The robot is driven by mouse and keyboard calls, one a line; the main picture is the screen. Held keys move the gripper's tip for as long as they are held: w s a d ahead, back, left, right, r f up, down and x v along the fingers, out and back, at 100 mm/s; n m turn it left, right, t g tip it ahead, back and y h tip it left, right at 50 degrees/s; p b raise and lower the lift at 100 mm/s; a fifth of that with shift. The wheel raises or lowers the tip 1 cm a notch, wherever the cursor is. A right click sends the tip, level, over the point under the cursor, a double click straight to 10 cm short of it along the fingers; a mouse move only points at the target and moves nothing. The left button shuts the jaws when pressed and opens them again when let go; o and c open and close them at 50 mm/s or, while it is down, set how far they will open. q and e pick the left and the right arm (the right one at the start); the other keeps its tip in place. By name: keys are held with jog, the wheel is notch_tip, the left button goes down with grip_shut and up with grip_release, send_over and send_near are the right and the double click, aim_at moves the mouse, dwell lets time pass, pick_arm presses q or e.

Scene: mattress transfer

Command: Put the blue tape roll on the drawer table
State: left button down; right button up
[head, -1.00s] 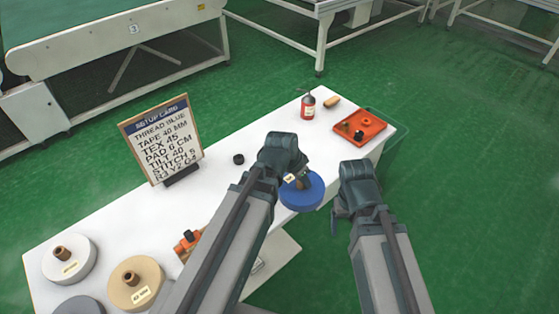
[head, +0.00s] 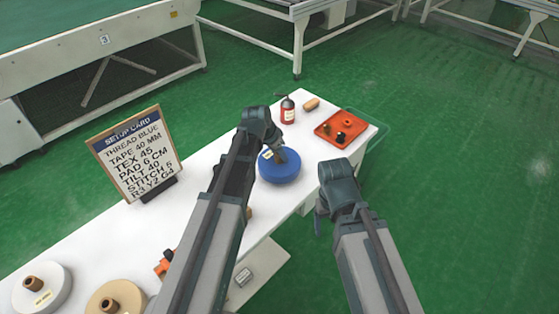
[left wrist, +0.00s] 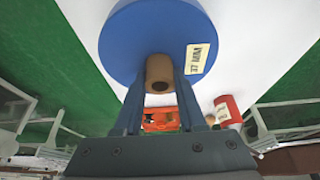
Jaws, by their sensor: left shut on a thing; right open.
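The blue tape roll (head: 279,168) has a brown core and a pale label. My left gripper (head: 283,154) is shut on the core. The left wrist view shows the blue disc (left wrist: 140,35) with the brown core (left wrist: 160,70) between the two fingers. In the head view the roll overlaps the white table top (head: 228,155) near its front edge. I cannot tell whether it touches the surface. A pale drawer-like part (head: 262,265) juts out below the table's front. My right gripper (head: 322,212) is open and empty, in front of the table; its fingertips are partly hidden.
A setup card (head: 135,155) stands on the table. White (head: 45,290) and tan (head: 118,295) tape rolls lie at the near left. A red bottle (head: 287,110), a tan block (head: 311,104) and an orange tray (head: 341,128) occupy the far end. Green floor is open at right.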

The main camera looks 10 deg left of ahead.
aim_at(277, 157)
pick_arm(q)
notch_tip(277, 157, down, 3)
jog(key=b, duration=0.2)
jog(key=shift+f+b, duration=0.2)
jog(key=shift+b, duration=0.15)
jog(key=shift+d+r, duration=0.1)
jog(key=shift+r, duration=0.05)
pick_arm(e)
jog(key=f, duration=0.1)
jog(key=d+f, duration=0.1)
jog(key=f, duration=0.1)
jog(key=shift+d, duration=0.1)
jog(key=shift+f, duration=0.1)
pick_arm(q)
jog(key=shift+f, duration=0.25)
jog(key=c, duration=0.5)
grip_release()
jog(key=shift+r, duration=0.1)
jog(key=shift+r, duration=0.15)
